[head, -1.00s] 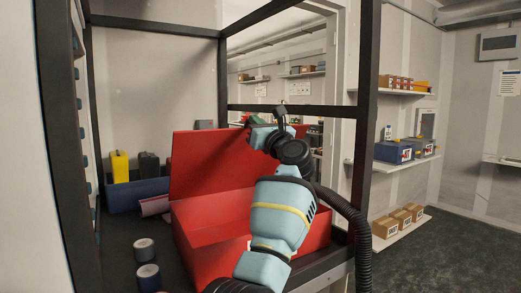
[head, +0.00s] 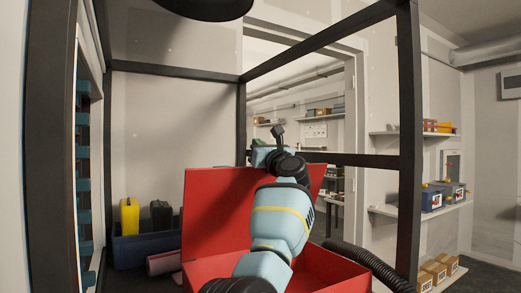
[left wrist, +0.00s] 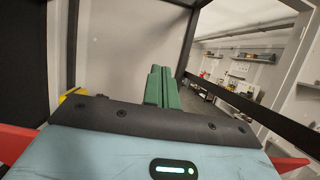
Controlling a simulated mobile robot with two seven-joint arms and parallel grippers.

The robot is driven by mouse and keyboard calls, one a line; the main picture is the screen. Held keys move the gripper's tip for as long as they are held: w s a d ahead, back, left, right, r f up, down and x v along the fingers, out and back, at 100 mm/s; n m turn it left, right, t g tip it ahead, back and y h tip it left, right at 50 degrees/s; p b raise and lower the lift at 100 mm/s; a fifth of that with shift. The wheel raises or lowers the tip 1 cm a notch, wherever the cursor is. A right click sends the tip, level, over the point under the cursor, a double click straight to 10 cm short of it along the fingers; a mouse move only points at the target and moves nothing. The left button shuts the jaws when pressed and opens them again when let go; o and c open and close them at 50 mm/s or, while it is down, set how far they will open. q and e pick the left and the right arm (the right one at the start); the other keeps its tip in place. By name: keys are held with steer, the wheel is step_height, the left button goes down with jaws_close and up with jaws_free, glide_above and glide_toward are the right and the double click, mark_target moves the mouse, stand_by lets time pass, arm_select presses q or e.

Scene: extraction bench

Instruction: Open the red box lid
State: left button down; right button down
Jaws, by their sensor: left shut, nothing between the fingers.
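The red box (head: 335,270) sits low in the head view, its near part cut off by the frame and covered by my left arm. Its red lid (head: 212,215) stands raised, roughly upright, at the back of the box. My left gripper (head: 257,146) is at the lid's top edge, with its fingers mostly hidden behind the wrist. In the left wrist view the green fingers (left wrist: 161,87) are together with nothing between them. Red parts of the lid (left wrist: 14,142) show on both sides below the gripper. Contact with the lid cannot be told. My right gripper is out of view.
Dark frame posts (head: 408,150) and a crossbar surround the bench. A blue bin (head: 140,250) with yellow and black containers stands behind left, near a pinkish roll (head: 163,263). Shelves (head: 425,208) with boxes line the wall at right.

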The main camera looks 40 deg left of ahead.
arm_select(q)
steer(key=shift+s+d+f, duration=0.1)
steer(key=shift+d, duration=0.05)
stand_by(0.3)
steer(key=shift+f, duration=0.1)
stand_by(0.7)
steer(key=v, duration=0.7)
steer(key=shift+s+d, duration=0.2)
steer(key=shift+d, duration=0.2)
